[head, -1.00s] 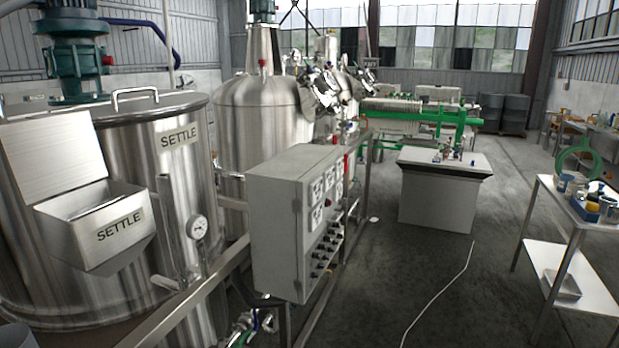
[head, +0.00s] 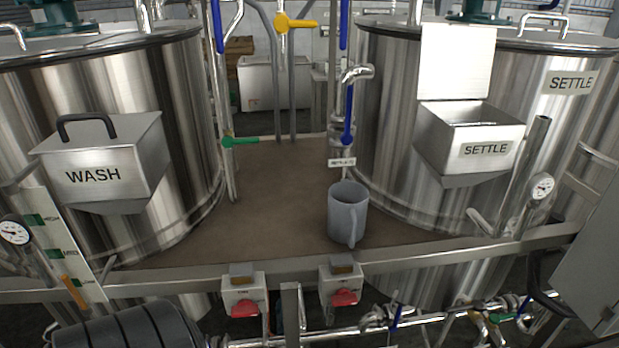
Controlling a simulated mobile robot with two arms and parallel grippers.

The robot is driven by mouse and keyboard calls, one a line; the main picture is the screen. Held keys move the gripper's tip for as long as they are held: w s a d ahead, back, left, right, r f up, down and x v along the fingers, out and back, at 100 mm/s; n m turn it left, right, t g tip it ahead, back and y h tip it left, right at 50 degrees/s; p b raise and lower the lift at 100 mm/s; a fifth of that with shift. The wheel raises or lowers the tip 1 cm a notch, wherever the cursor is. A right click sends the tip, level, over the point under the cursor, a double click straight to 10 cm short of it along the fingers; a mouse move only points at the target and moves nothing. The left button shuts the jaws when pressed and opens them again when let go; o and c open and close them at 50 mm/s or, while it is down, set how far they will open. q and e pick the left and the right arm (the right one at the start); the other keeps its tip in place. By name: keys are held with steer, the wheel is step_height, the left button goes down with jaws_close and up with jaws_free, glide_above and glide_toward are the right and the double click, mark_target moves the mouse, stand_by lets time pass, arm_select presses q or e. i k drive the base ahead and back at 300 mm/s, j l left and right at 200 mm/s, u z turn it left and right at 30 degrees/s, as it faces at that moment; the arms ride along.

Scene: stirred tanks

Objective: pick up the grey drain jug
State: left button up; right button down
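The grey drain jug (head: 347,212) stands upright on the brown deck between the two steel tanks, near the deck's front edge. Its handle faces me. It stands below a small label and the spout pipe with a blue lever, close to the right tank. Neither of my grippers shows in the head view.
The WASH tank (head: 165,105) with its lidded hopper is on the left, the SETTLE tank (head: 385,110) with its open hopper on the right. A steel rail (head: 200,278) crosses in front of the deck (head: 270,235). Two switch boxes with red buttons, one of them this box (head: 243,294), hang at the rail.

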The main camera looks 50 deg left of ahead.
mark_target(347, 200)
steer(key=l+u, duration=0.1)
steer(key=u, duration=1.7)
steer(key=i+l, duration=0.05)
